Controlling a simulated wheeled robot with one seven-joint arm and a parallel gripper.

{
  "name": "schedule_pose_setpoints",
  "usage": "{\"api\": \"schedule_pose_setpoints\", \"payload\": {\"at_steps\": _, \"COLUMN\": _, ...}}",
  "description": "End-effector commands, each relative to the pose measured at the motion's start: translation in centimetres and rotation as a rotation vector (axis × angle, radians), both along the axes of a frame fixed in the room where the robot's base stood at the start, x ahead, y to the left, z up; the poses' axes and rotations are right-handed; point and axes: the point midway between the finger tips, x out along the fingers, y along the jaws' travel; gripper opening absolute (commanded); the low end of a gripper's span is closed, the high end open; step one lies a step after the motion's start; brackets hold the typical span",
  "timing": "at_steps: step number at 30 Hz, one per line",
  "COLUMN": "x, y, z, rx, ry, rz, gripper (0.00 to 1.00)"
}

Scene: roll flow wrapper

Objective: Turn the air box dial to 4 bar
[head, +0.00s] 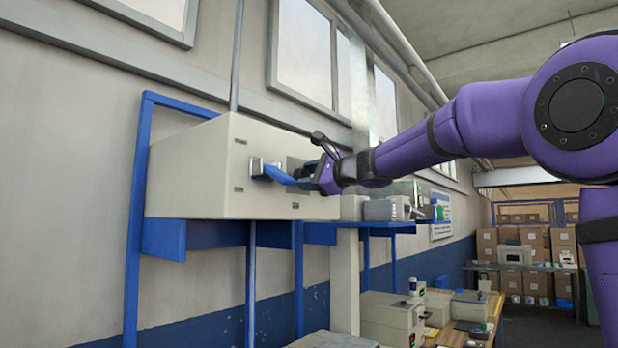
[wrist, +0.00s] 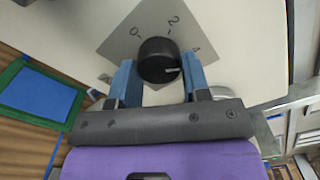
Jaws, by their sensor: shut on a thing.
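The air box (head: 200,175) is a large beige box on a blue frame. In the wrist view, its dial (wrist: 158,58) is a black round knob on a grey diamond-shaped plate (wrist: 124,42) marked 0, 2 and 4. The dial's pale pointer line faces right, roughly toward the 4; I cannot tell whether it lines up exactly. My gripper (wrist: 160,76) is shut on the dial, with one blue finger on each side. In the head view, my gripper (head: 310,171) is at the box's front face and hides the dial.
A silver block (head: 258,168) sticks out of the box face left of my gripper, beside a blue bar-like part (head: 279,175). Grey devices (head: 385,210) stand on a blue shelf to the right. A cluttered table (head: 460,330) lies below, with shelved cartons behind.

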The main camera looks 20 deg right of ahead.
Motion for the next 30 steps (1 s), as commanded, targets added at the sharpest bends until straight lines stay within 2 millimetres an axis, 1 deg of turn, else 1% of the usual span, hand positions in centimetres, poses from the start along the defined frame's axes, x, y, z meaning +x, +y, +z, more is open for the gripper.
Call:
{"api": "schedule_pose_setpoints", "payload": {"at_steps": 1, "x": 0.0, "y": -0.1, "z": -0.2, "rx": -0.001, "ry": 0.003, "rz": -0.001, "gripper": 0.5}}
{"api": "schedule_pose_setpoints", "payload": {"at_steps": 2, "x": 0.0, "y": -0.1, "z": -0.2, "rx": -0.001, "ry": 0.003, "rz": -0.001, "gripper": 0.57}}
{"api": "schedule_pose_setpoints", "payload": {"at_steps": 3, "x": 0.0, "y": -0.1, "z": -0.2, "rx": -0.002, "ry": 0.002, "rz": -0.001, "gripper": 0.66}}
{"api": "schedule_pose_setpoints", "payload": {"at_steps": 4, "x": 0.0, "y": -0.1, "z": -0.1, "rx": -0.002, "ry": 0.002, "rz": -0.001, "gripper": 0.68}}
{"api": "schedule_pose_setpoints", "payload": {"at_steps": 11, "x": 0.0, "y": 0.0, "z": -0.1, "rx": -0.001, "ry": 0.001, "rz": 0.0, "gripper": 0.68}}
{"api": "schedule_pose_setpoints", "payload": {"at_steps": 14, "x": -0.3, "y": -0.2, "z": 0.0, "rx": -0.001, "ry": 0.0, "rz": -0.001, "gripper": 0.68}}
{"api": "schedule_pose_setpoints", "payload": {"at_steps": 17, "x": -1.1, "y": -0.8, "z": 0.0, "rx": -0.001, "ry": 0.001, "rz": -0.002, "gripper": 0.68}}
{"api": "schedule_pose_setpoints", "payload": {"at_steps": 24, "x": -4.8, "y": -3.3, "z": 0.0, "rx": 0.0, "ry": 0.0, "rz": -0.002, "gripper": 0.68}}
{"api": "schedule_pose_setpoints", "payload": {"at_steps": 30, "x": -7.5, "y": -5.1, "z": -0.1, "rx": 0.0, "ry": 0.001, "rz": -0.003, "gripper": 0.68}}
